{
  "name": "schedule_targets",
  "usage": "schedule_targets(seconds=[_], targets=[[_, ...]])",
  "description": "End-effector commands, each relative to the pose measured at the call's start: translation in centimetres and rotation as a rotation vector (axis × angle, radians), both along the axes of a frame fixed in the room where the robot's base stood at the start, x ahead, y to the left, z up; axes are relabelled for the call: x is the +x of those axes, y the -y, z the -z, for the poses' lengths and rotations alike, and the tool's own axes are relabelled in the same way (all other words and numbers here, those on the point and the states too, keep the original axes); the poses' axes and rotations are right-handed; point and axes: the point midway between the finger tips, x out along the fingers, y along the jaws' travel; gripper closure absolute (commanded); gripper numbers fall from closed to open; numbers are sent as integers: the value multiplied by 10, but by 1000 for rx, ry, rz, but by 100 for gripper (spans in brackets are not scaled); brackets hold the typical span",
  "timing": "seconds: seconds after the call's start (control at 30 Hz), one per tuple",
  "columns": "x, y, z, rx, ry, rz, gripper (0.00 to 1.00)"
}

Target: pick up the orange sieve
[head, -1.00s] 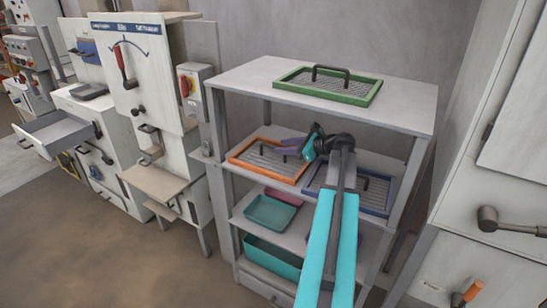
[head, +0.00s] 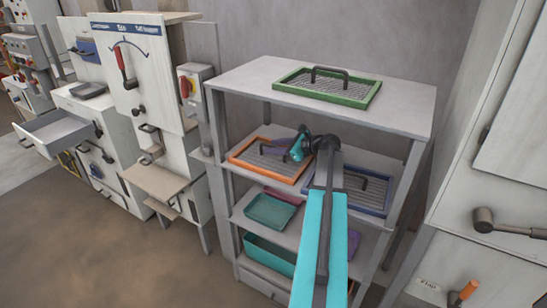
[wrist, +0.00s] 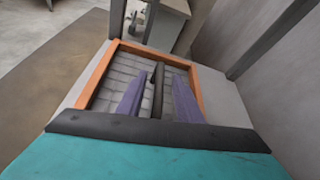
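The orange sieve (head: 258,172) lies on the shelf just below the rack top, at the left. It has an orange frame, a grey mesh and a dark bar handle. My gripper (head: 272,149) reaches in over it from the right. In the wrist view the sieve (wrist: 97,75) lies ahead, and its handle (wrist: 158,88) shows between the two purple fingers of my gripper (wrist: 160,78). The fingers are apart, one on each side of the handle in that view. I cannot tell whether they are down at handle height. Part of the sieve is hidden behind my gripper.
A blue sieve (head: 362,205) sits right of the orange one, partly behind my arm. A green sieve (head: 327,98) lies on the rack top, above my gripper. Teal trays (head: 269,211) and a purple tray stand lower. Rack posts (head: 220,135) bound the shelf.

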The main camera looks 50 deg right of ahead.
Motion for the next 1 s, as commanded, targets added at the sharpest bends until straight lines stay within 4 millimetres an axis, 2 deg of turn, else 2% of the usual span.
schedule_targets(seconds=[0.07, 0.27, 1.0], targets=[[0, 0, 0, 0, 0, 0, 67], [0, 0, 0, 0, 0, -1, 100], [1, -1, 0, 0, 1, -1, 100]])
